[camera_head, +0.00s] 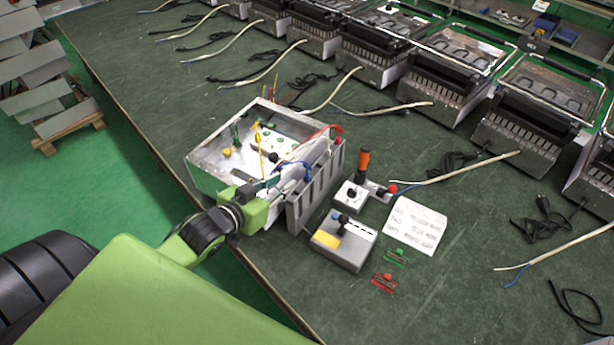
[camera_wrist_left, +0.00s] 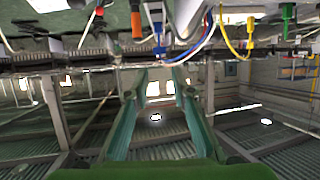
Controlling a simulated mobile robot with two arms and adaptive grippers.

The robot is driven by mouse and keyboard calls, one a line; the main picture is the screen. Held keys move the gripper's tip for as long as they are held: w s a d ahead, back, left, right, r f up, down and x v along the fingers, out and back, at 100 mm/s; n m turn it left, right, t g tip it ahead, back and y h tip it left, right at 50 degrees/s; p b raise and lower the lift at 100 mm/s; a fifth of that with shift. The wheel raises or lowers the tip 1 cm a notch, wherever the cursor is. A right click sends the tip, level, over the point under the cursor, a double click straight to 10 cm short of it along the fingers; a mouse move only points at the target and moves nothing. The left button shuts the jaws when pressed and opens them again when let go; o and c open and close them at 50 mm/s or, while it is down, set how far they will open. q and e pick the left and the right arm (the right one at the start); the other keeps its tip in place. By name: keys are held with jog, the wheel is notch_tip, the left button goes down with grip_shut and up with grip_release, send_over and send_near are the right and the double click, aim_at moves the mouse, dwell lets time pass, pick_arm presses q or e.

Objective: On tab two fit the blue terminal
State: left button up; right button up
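An open metal housing (camera_head: 200,172) stands on the green bench with coloured wires and terminals inside. The blue terminal (camera_head: 307,171) is on a blue wire near the housing's right side; it also shows in the left wrist view (camera_wrist_left: 159,38), near the top centre. My left gripper (camera_head: 277,184) reaches over the near side of the housing. In the left wrist view its two teal fingers (camera_wrist_left: 161,75) stand apart, with the blue terminal just beyond the tips, roughly in line with the gap. I cannot make out which tab is number two. My right gripper is not in view.
A grey finned panel (camera_head: 318,185) stands at the housing's right. A grey box with a yellow label (camera_head: 340,243), an orange-handled tool (camera_head: 363,165), a paper sheet (camera_head: 416,225), and small green (camera_head: 396,257) and red clips (camera_head: 384,282) lie right of it. Heaters line the back.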

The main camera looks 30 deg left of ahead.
aim_at(307, 166)
pick_arm(q)
jog(key=p+x, duration=0.1)
jog(key=x, duration=1.2)
jog(key=shift+w+f, duration=0.25)
jog(key=c, duration=0.4)
jog(key=shift+r, duration=0.2)
